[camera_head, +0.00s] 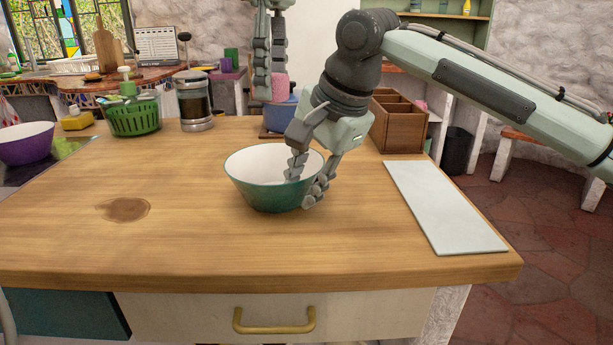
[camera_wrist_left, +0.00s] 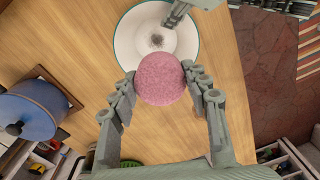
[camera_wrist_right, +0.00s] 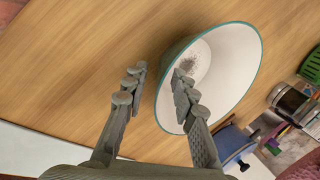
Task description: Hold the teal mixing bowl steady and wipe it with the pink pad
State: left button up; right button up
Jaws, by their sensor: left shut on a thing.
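The teal mixing bowl (camera_head: 262,196) stands upright on the wooden counter, teal outside and white inside. A dark grey smudge (camera_wrist_left: 157,42) marks its inner bottom in the left wrist view; it also shows in the right wrist view (camera_wrist_right: 187,66). My left gripper (camera_head: 270,84) is shut on the pink pad (camera_wrist_left: 160,80), held up above the counter beyond the bowl. My right gripper (camera_head: 305,186) is at the bowl's right wall, one finger inside the rim and one outside. In the right wrist view its fingers (camera_wrist_right: 158,88) are apart, with a gap beside the bowl wall.
A blue pot (camera_head: 279,115) and a wooden divided box (camera_head: 398,122) stand behind the bowl. A pale board (camera_head: 442,205) lies at the right edge. A French press (camera_head: 194,102), green basket (camera_head: 134,114) and purple bowl (camera_head: 27,146) are at left. The counter's front is clear.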

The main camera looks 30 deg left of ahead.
grip_shut()
pick_arm(q)
notch_tip(320, 180, down, 8)
dwell(0.8)
jog(key=shift+h, duration=0.4)
